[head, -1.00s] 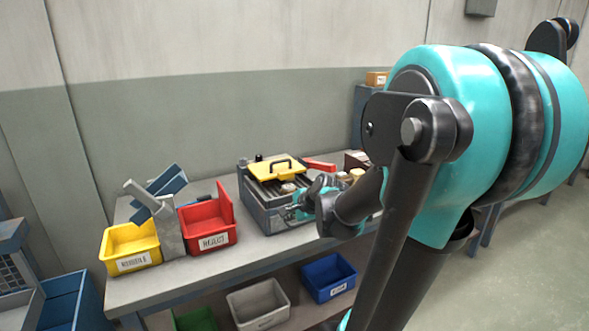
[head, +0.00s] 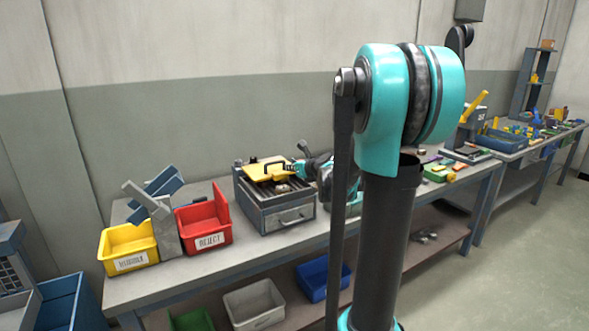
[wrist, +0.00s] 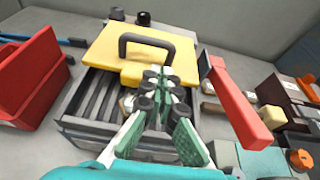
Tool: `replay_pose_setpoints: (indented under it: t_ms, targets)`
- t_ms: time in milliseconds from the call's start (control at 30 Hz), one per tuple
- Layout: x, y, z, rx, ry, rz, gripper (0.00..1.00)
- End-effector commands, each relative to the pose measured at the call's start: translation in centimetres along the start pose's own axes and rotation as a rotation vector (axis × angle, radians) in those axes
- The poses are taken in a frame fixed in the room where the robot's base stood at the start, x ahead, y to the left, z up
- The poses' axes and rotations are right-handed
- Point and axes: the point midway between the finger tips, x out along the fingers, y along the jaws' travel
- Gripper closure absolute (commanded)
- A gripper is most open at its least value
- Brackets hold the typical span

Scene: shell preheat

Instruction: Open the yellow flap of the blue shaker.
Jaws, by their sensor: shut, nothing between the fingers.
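The blue-grey shaker (head: 268,215) is a box with a drawer-like front on the bench. It also shows in the wrist view (wrist: 75,135). Its yellow flap (head: 258,173) lies roughly flat over the far part of the top and bears a dark handle. In the wrist view the flap (wrist: 105,48) leaves the slatted near part uncovered. My gripper (head: 293,168) is at the flap's right side in the head view. In the wrist view my gripper (wrist: 157,80) is shut and empty, its tips overlapping the flap's near edge below the handle. I cannot tell whether they touch.
The red bin (head: 205,228) and yellow bin (head: 128,250) stand left of the shaker. A red bar (wrist: 240,108) rises close to the right of my gripper in the wrist view. Small blocks and an orange knob (wrist: 302,160) lie beyond it. Bare bench top (head: 240,262) shows in front.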

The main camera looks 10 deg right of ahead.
Motion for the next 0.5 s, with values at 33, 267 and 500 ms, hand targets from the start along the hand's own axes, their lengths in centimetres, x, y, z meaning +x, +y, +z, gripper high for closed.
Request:
replay_pose_setpoints:
  t_ms: [33,267,500]
  targets:
    - [0.9,0.0,0.0,-0.001,0.000,0.002,1.00]
    - [4.1,0.0,0.0,-0.001,0.001,0.001,1.00]
    - [5.7,0.1,0.0,-0.002,0.001,0.001,1.00]
